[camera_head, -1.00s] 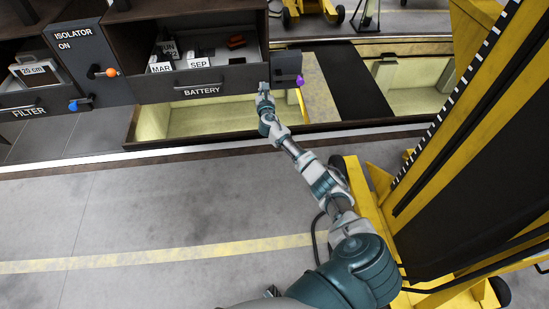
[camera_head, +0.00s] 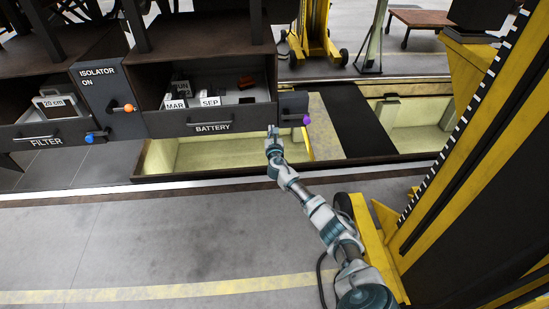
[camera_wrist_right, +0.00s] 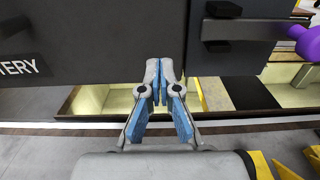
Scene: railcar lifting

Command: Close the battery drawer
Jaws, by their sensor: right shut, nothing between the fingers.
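The battery drawer (camera_head: 228,121) is a dark drawer with a BATTERY label, and it stands open, its inside showing in the head view. In it lie blocks marked MAR and SEP (camera_head: 210,101), another block and a dark orange item. My right gripper (camera_head: 272,131) is shut and empty at the right end of the drawer front. In the right wrist view the closed fingertips (camera_wrist_right: 160,66) are in front of the dark front panel (camera_wrist_right: 100,40); I cannot tell whether they touch it. My left gripper is out of view.
A purple-knobbed lever (camera_head: 306,119) sits just right of the drawer. The isolator lever with an orange knob (camera_head: 128,107) and the filter drawer (camera_head: 45,137) are at left. A yellow lifting column (camera_head: 470,160) stands close on the right. A pit lies below the drawers.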

